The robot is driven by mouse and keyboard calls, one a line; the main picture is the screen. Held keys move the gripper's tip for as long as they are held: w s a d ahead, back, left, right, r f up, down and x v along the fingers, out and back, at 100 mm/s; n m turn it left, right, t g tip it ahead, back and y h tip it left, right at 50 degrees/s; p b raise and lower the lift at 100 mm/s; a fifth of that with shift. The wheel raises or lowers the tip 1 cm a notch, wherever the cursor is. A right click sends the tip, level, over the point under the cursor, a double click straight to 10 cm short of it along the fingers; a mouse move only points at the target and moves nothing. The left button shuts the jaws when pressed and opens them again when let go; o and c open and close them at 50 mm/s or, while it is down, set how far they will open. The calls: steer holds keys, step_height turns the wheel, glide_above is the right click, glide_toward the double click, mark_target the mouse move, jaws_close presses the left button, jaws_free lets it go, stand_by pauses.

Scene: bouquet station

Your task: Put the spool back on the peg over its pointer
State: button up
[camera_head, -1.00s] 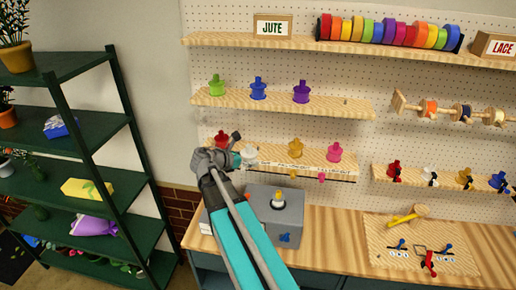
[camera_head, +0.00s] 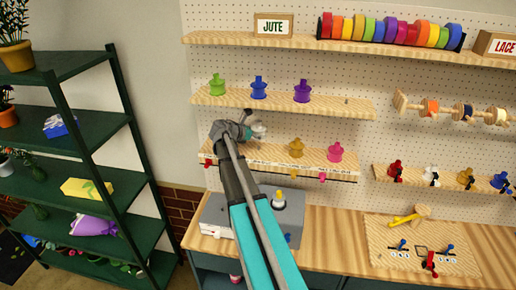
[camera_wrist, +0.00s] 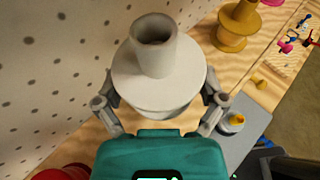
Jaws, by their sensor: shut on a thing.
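My gripper (camera_head: 246,131) is shut on a white spool (camera_head: 259,130), which is raised above the lower spool shelf (camera_head: 316,157). In the wrist view the white spool (camera_wrist: 158,75) sits between the fingers, its hollow neck towards the camera. On this shelf, to its right, stand a yellow spool (camera_head: 296,147) and a pink spool (camera_head: 335,152). A red spool (camera_wrist: 65,173) shows partly at the wrist view's lower left; my arm hides it in the head view. Under the shelf's front edge are a red pointer (camera_head: 208,162) and a pink pointer (camera_head: 322,177).
The upper shelf (camera_head: 225,99) holds green, blue and purple spools, with a small bare peg (camera_head: 346,101) at right. A grey box (camera_head: 291,205) with a yellow-and-white piece stands on the bench below. A dark green rack (camera_head: 95,125) is at left.

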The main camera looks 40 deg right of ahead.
mark_target(258, 148)
step_height(258, 148, down, 2)
steer(key=shift+s+a+b, duration=0.15)
steer(key=shift+b, duration=0.45)
steer(key=shift+f, duration=0.3)
step_height(258, 148, down, 3)
steer(key=b, duration=0.4)
steer(key=shift+f, duration=0.2)
steer(key=shift+d+f, duration=0.2)
steer(key=shift+f+b, duration=0.2)
steer(key=shift+b, duration=0.15)
steer(key=o, duration=0.9)
steer(key=shift+r, duration=0.1)
steer(key=shift+o, duration=0.2)
